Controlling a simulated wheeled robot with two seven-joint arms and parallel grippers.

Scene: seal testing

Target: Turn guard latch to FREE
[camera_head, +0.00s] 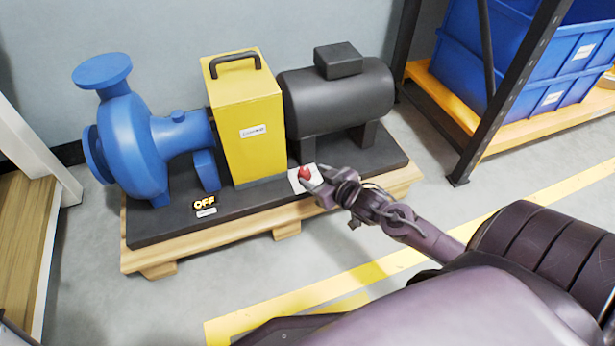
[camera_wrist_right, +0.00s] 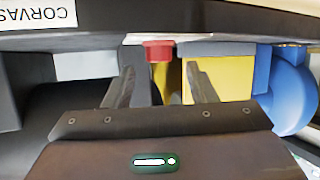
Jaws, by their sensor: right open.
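The red knob (camera_head: 305,173), which looks like the guard latch, sits on a white plate (camera_head: 296,184) on the dark base, by the yellow guard's (camera_head: 246,110) lower right corner. My right gripper (camera_head: 316,180) is at the knob, its fingers open. In the right wrist view the red knob (camera_wrist_right: 158,50) appears between and beyond the open fingertips (camera_wrist_right: 161,78), and I see no contact. I cannot read the latch's position or any FREE mark. My left gripper is not in view.
A blue pump (camera_head: 130,130) and a black motor (camera_head: 340,92) flank the guard on the wooden pallet (camera_head: 195,243). A rack with blue crates (camera_head: 545,65) is at the right. Floor in front is open.

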